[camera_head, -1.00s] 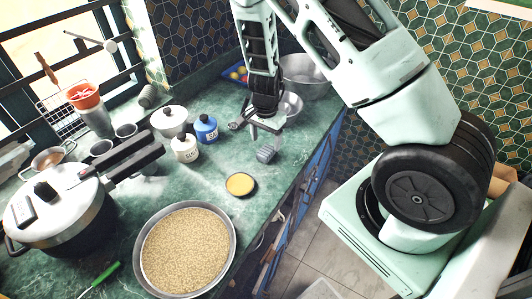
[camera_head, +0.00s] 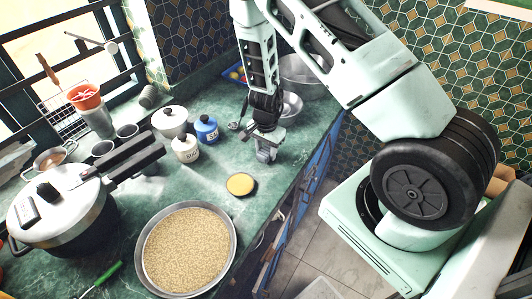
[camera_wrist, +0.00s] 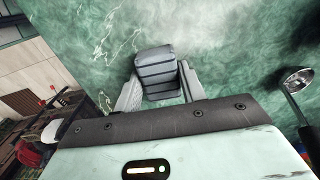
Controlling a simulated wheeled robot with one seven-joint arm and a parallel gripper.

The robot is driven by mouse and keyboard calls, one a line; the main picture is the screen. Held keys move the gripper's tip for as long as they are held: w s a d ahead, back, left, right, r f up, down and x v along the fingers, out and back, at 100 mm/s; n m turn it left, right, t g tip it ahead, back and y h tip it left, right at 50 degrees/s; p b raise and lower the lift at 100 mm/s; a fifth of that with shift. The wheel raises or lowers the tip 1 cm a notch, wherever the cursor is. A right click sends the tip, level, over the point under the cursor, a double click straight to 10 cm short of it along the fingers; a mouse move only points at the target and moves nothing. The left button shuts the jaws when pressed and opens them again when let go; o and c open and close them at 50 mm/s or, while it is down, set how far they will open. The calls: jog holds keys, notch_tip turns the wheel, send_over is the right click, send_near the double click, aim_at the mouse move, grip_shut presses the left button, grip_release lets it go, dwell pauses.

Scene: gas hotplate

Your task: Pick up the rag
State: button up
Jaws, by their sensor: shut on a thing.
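The rag (camera_wrist: 158,72) is a small grey bundle with dark stripes. In the wrist view it sits between the two fingers of my gripper (camera_wrist: 160,88), with a finger against each side. In the head view my gripper (camera_head: 266,152) points down over the green counter, right of the blue-labelled jar. The rag is mostly hidden by the fingers there. My gripper is shut on the rag, which is at or very close to the counter surface; I cannot tell if it touches.
A yellow-topped round tin (camera_head: 240,184) lies nearer on the green marble counter (camera_head: 150,195). A blue jar (camera_head: 207,129) and a white jar (camera_head: 185,149) stand to the left. Metal bowls (camera_head: 303,76) are behind. A wide pan of grain (camera_head: 186,249) is in front.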

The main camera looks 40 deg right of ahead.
aim_at(266, 150)
notch_tip(266, 150, up, 10)
jog(key=shift+b, duration=0.3)
jog(key=o, duration=0.4)
jog(key=c, duration=0.3)
